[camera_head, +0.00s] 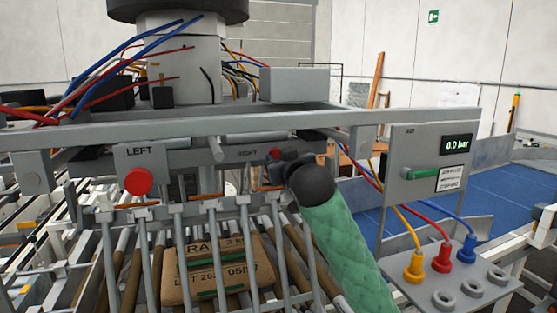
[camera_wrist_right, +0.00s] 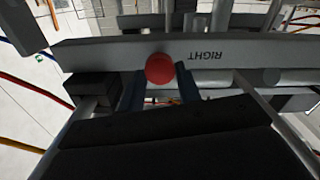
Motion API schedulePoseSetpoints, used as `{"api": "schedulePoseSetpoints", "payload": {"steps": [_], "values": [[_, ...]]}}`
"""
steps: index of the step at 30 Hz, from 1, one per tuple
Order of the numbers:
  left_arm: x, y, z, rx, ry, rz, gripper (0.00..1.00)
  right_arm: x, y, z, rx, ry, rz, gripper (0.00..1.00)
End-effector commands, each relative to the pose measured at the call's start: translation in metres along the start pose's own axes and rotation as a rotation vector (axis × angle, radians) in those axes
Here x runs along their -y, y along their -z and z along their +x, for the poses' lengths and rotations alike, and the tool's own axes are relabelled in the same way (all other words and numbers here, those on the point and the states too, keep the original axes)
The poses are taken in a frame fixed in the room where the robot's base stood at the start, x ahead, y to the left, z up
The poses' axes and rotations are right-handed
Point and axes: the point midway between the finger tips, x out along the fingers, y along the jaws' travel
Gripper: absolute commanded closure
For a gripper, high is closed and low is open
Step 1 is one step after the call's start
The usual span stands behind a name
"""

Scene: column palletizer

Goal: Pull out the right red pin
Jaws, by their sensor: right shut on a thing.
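The right red pin (camera_head: 275,153) shows as a small red knob beside the RIGHT label in the head view. In the right wrist view the round red pin (camera_wrist_right: 159,68) sits by the upside-down RIGHT lettering. My right gripper (camera_head: 280,159) is at the pin, its arm in a green sleeve coming from below. In the wrist view its fingers (camera_wrist_right: 160,88) are shut on the pin from both sides. The pin still appears against the grey plate; its shaft is hidden. A second red pin (camera_head: 138,181) sits under the LEFT label. My left gripper is not in view.
A grey bar (camera_head: 200,128) runs across above the pins. A cardboard box (camera_head: 218,272) lies behind grey vertical rods. At the right are a panel reading 0.0 bar (camera_head: 457,144) and yellow, red and blue plugs (camera_head: 440,256) with cables close to my right arm.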

Motion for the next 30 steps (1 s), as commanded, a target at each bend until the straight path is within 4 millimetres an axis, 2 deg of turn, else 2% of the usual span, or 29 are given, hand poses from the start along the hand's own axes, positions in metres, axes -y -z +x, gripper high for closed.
{"api": "schedulePoseSetpoints", "payload": {"steps": [8, 9, 11, 12, 16, 23, 30], "values": [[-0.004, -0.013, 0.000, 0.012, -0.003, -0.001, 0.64, 0.001, -0.001, -0.002, 0.001, 0.001, 0.000, 1.00], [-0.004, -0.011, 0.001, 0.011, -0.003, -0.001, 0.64, 0.001, -0.001, -0.002, 0.001, 0.001, 0.000, 0.59], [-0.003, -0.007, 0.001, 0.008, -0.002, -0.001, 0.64, 0.001, -0.001, -0.002, 0.001, 0.001, 0.000, 0.47], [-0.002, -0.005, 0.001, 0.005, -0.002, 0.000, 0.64, 0.001, -0.001, -0.002, 0.001, 0.001, 0.000, 0.44], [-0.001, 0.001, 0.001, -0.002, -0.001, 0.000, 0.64, 0.001, -0.001, -0.002, 0.002, 0.001, 0.000, 0.44], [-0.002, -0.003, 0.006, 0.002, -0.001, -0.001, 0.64, 0.001, -0.003, -0.007, 0.000, 0.001, 0.000, 0.44], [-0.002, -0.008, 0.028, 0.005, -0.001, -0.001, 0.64, 0.001, -0.005, -0.041, -0.002, 0.001, 0.000, 0.44]]}}
